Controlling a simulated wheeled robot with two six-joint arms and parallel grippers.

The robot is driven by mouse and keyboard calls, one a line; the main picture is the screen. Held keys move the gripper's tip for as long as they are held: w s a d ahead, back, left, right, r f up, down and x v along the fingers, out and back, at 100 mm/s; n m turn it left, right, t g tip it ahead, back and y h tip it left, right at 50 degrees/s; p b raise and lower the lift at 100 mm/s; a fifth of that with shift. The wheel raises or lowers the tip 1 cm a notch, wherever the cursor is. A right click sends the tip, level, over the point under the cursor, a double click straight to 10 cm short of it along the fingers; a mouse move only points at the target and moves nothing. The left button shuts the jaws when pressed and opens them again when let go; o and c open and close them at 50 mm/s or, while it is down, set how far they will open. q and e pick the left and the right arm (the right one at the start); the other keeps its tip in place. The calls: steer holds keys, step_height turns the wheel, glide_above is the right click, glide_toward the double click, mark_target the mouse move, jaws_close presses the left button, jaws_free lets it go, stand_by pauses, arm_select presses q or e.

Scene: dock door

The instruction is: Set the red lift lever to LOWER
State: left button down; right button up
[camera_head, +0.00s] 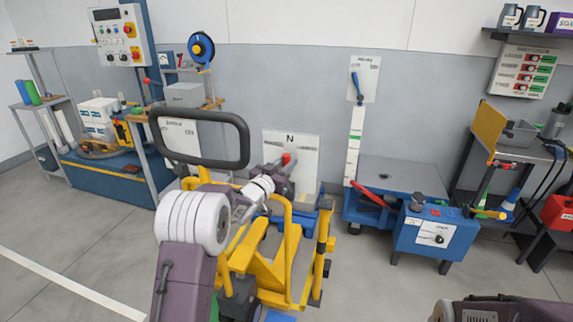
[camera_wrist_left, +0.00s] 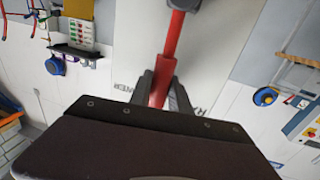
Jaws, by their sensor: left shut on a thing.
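The red lift lever shows its red knob (camera_head: 287,159) in front of a white panel (camera_head: 304,141) marked N, above a yellow pallet truck (camera_head: 290,255). My left gripper (camera_head: 284,172) is at the lever, just below the knob. In the left wrist view the red shaft (camera_wrist_left: 172,48) runs down between the two dark fingers (camera_wrist_left: 158,98), which are shut on it. The lever's lower end and much of the panel's lettering are hidden by my gripper and arm. My right gripper is out of view.
A black handle loop (camera_head: 199,114) stands to the left of the lever, close to my left arm. A blue lift table (camera_head: 405,180) with its own control box is to the right. A blue bench machine (camera_head: 110,180) stands at the left. The floor in front is open.

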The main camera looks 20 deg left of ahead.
arm_select(q)
steer(key=shift+d, duration=0.15)
stand_by(0.5)
steer(key=d+m+b, duration=0.2)
steer(key=m, duration=0.1)
steer(key=shift+d+f+g, duration=0.3)
steer(key=shift+d+f, duration=0.05)
steer(key=shift+d, duration=0.05)
steer(key=shift+s+d+f+m+g+y+b, duration=0.1)
steer(key=shift+d+f+m+g+y+b, duration=0.2)
steer(key=shift+d+m+b, duration=0.7)
steer(key=shift+d+f+m+g+y+b, duration=0.1)
steer(key=shift+d+f+m+b, duration=0.35)
steer(key=shift+m+b, duration=0.55)
steer(key=shift+d, duration=0.1)
steer(key=c, duration=1.2)
jaws_free()
steer(key=shift+r, duration=0.1)
steer(key=shift+s, duration=0.1)
glide_toward(310, 167)
steer(key=v, duration=0.3)
steer(key=shift+s, duration=0.1)
